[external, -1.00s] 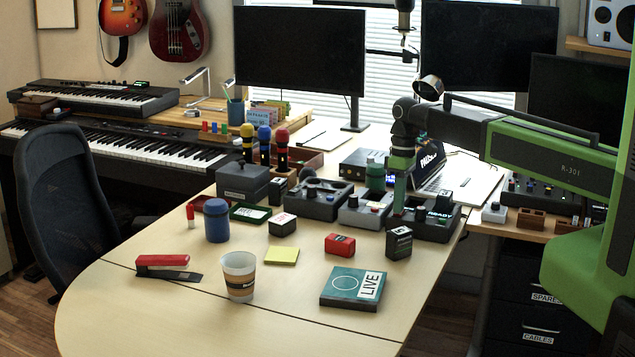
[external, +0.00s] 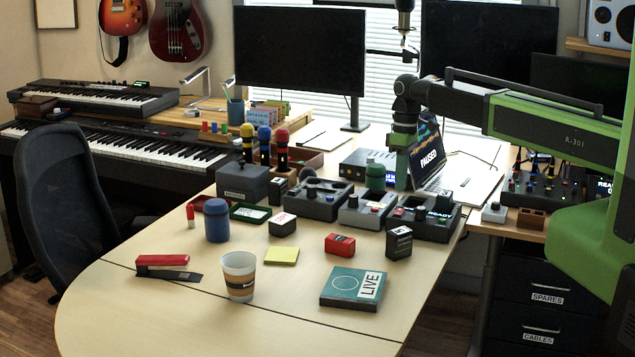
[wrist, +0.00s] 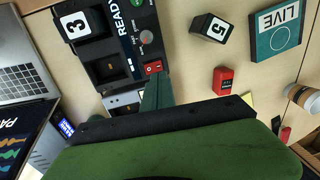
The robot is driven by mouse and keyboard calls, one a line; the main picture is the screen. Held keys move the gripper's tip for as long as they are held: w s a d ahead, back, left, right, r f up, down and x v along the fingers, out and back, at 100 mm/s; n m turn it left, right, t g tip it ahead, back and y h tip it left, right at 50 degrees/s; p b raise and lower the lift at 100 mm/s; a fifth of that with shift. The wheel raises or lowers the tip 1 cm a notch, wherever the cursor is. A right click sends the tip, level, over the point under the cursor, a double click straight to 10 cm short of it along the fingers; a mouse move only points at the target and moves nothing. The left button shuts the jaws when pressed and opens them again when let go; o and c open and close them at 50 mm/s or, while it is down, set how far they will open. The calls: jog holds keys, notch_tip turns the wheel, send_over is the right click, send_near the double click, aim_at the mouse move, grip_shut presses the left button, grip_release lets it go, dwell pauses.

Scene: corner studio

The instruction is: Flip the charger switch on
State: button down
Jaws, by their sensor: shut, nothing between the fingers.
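The charger (external: 422,231) is a dark box on the right of the table, with a lit READY display and a black battery standing in it. In the wrist view the charger (wrist: 128,52) shows a battery marked 3, an empty bay, a round knob and a red rocker switch (wrist: 152,67). I cannot tell which way the rocker is tipped. My gripper (external: 401,188) points down behind and above the charger's left part. In the wrist view my gripper (wrist: 157,88) is shut and empty, its tips appearing just below the switch; contact is not visible.
Other grey devices (external: 361,212) stand left of the charger. A laptop (external: 428,160) is behind it.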

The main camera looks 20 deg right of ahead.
notch_tip(320, 180, up, 8)
jog(key=p, duration=0.6)
jog(key=shift+s+a, duration=0.35)
jog(key=shift+r, duration=0.1)
jog(key=s+d+m, duration=0.4)
jog(key=d, duration=0.8)
jog(key=s+d+m+t+h, duration=0.1)
jog(key=s+d+m, duration=0.2)
jog(key=d, duration=0.9)
jog(key=shift+s+d+m, duration=0.15)
jog(key=shift+s+m, duration=0.25)
jog(key=shift+m, duration=0.6)
